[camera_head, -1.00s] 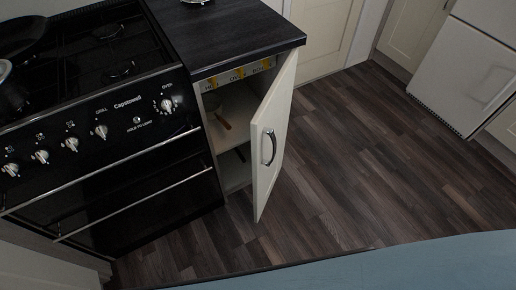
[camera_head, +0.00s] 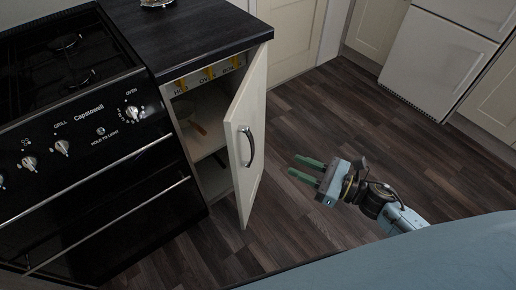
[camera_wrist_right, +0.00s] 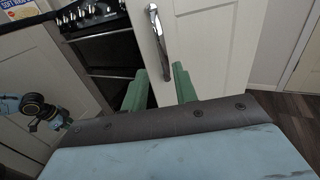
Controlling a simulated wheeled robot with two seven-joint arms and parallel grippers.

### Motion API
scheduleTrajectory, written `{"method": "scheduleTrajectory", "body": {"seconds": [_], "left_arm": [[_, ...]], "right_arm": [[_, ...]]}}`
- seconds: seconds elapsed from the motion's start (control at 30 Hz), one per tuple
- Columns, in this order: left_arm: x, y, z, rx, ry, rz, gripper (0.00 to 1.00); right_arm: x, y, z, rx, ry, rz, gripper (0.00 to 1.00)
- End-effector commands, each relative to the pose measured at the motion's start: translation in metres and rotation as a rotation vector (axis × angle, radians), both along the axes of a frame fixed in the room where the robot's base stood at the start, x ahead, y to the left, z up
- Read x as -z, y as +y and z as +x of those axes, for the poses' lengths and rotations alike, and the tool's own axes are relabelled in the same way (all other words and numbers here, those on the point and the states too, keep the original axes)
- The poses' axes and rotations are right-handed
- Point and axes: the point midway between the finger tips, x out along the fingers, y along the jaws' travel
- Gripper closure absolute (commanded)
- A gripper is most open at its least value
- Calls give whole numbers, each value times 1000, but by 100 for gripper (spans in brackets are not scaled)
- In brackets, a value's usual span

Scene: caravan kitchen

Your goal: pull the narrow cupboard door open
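The narrow cupboard door (camera_head: 250,140) is cream and stands well open beside the cooker, swung out over the floor. My left gripper is not identifiable in the head view.
The black cooker (camera_head: 90,150) stands left of the cupboard. Shelves (camera_head: 208,140) show inside the cupboard under a dark worktop (camera_head: 195,35). The wooden floor (camera_head: 320,115) is clear to the right, up to a white appliance (camera_head: 435,65) at the back.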

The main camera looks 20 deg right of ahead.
Motion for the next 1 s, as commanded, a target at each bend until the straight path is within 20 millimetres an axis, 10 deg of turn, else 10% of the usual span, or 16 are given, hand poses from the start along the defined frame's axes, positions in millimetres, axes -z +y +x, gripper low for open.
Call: {"method": "scheduleTrajectory", "body": {"seconds": [0.5,1.0], "left_arm": [[-3,-1,4,-2,-4,0,64],[-8,-1,7,-3,-7,0,64]], "right_arm": [[-1,69,73,4,1,4,71],[1,87,91,5,6,4,71]]}}
